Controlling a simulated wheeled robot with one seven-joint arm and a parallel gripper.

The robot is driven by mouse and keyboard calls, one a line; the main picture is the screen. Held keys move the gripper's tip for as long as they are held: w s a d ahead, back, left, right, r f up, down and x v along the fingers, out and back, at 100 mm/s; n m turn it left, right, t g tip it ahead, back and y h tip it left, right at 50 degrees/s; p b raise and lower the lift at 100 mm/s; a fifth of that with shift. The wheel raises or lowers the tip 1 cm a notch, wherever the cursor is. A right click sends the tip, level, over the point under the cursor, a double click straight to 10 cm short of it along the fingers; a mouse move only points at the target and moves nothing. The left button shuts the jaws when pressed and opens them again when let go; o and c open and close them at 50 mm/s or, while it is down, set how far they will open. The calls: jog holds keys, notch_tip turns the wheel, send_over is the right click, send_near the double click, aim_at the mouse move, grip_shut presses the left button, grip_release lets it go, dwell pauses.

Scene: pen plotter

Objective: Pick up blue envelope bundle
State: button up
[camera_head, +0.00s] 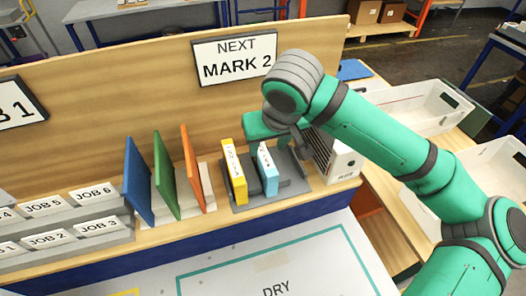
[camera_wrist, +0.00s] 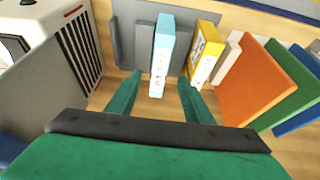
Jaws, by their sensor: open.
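The light blue envelope bundle (camera_head: 267,170) stands upright in a grey slotted holder (camera_head: 296,183) on the wooden shelf, just right of a yellow bundle (camera_head: 233,172). In the wrist view the blue bundle (camera_wrist: 162,55) stands ahead of my gripper (camera_wrist: 158,95), roughly in line with the gap between the two green fingers. The fingers are apart with nothing between them that I can make out as held. The yellow bundle (camera_wrist: 205,55) is beside the right finger in that view. In the head view my arm hides part of the holder's back, and the fingertips are not clear.
A white vented box (camera_head: 335,155) stands close to the right of the holder. Blue, green and orange (camera_head: 191,168) upright panels stand to the left. A wooden back panel with a MARK 2 sign (camera_head: 236,57) rises behind. The white surface (camera_head: 290,262) in front is clear.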

aim_at(264, 155)
jog(key=x, duration=0.4)
jog(key=shift+w+a+f, duration=0.1)
jog(key=shift+w+f, duration=0.1)
jog(key=shift+f, duration=0.05)
jog(key=shift+x, duration=2.95)
grip_shut()
